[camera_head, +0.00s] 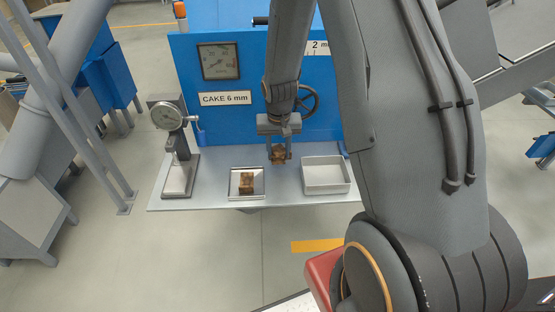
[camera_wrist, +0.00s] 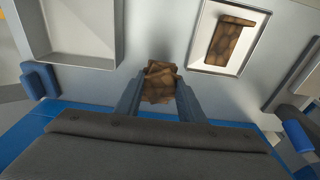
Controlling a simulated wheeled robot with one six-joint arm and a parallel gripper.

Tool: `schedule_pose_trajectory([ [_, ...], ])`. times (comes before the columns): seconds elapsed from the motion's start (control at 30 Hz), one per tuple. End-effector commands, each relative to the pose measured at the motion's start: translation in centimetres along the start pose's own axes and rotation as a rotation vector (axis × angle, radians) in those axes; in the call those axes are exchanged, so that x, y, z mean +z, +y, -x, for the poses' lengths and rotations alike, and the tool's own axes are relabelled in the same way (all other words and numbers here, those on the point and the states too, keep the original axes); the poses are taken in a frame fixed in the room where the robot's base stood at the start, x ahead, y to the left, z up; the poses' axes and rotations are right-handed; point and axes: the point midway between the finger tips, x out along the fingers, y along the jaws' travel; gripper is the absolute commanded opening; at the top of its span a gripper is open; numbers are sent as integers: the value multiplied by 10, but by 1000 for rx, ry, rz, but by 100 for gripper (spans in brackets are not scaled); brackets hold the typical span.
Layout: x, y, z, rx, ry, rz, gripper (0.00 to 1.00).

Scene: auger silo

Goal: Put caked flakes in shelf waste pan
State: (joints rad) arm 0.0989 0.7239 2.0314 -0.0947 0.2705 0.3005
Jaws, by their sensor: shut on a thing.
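My gripper (camera_head: 279,156) is shut on a brown flaky piece, the caked flakes (camera_head: 278,154), above the grey shelf (camera_head: 222,196). In the wrist view the held flakes (camera_wrist: 160,82) sit between my two fingertips. The empty white pan (camera_head: 326,189) stands on the shelf to the right of my gripper; in the wrist view the pan (camera_wrist: 118,54) is at the upper left, apart from the flakes. More brown flakes (camera_head: 246,183) lie on a square tray (camera_head: 234,192) to the left; they also show in the wrist view (camera_wrist: 230,45) at the upper right.
A dial gauge on a stand (camera_head: 167,116) stands at the shelf's left end. Behind the shelf is a blue machine panel (camera_head: 190,100) with a pressure dial (camera_head: 219,61), a "CAKE 6 mm" label (camera_head: 225,98) and a handwheel (camera_head: 310,98). Shelf between tray and pan is clear.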

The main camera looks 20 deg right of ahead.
Motion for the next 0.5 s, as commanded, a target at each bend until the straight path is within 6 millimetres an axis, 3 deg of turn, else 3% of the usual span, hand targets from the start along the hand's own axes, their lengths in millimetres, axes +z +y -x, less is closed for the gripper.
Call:
schedule_pose_trajectory([
  [0.5,4,2,-44,0,1,-5,8],
])
